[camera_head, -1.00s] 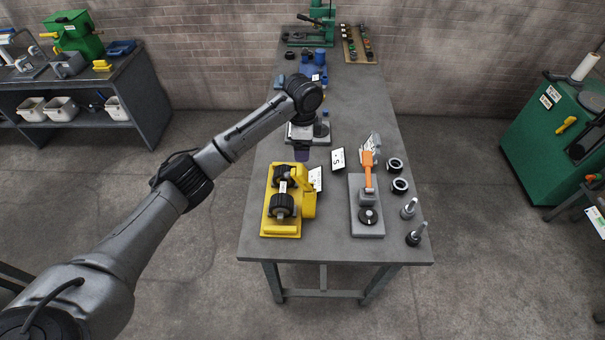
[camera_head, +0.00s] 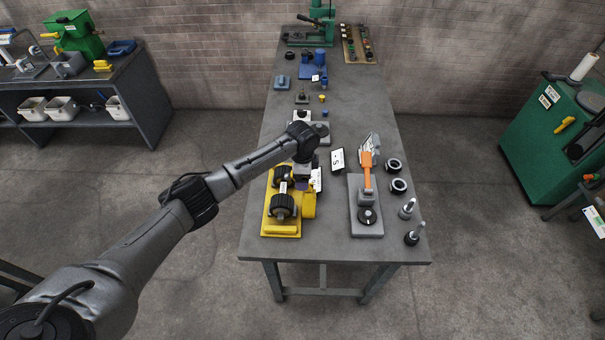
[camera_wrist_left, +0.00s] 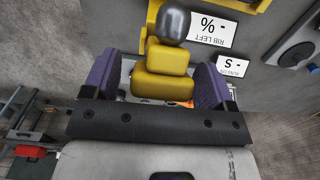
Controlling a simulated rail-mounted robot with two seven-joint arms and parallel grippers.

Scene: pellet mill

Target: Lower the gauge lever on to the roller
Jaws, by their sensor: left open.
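The yellow gauge stand (camera_head: 268,229) sits at the near left of the bench, with a black ribbed roller (camera_head: 283,206) on it. Its yellow lever (camera_head: 309,205) stands at the stand's right side, partly hidden by my wrist. My left gripper (camera_head: 304,184) is directly above the lever. In the left wrist view, the gripper's purple fingers (camera_wrist_left: 157,68) are open, one on each side of the stepped yellow lever (camera_wrist_left: 165,86). A dark grey ball (camera_wrist_left: 173,24) shows at the lever's far part. I cannot tell whether the fingers touch the lever. My right gripper is out of view.
A white card reading "RIB LEFT %" (camera_wrist_left: 212,29) lies beside the lever. A grey stand (camera_head: 367,226) with an orange lever (camera_head: 367,172) is to the right. Black rings (camera_head: 399,186) and upright pins lie along the right edge. The bench between the two stands is mostly clear.

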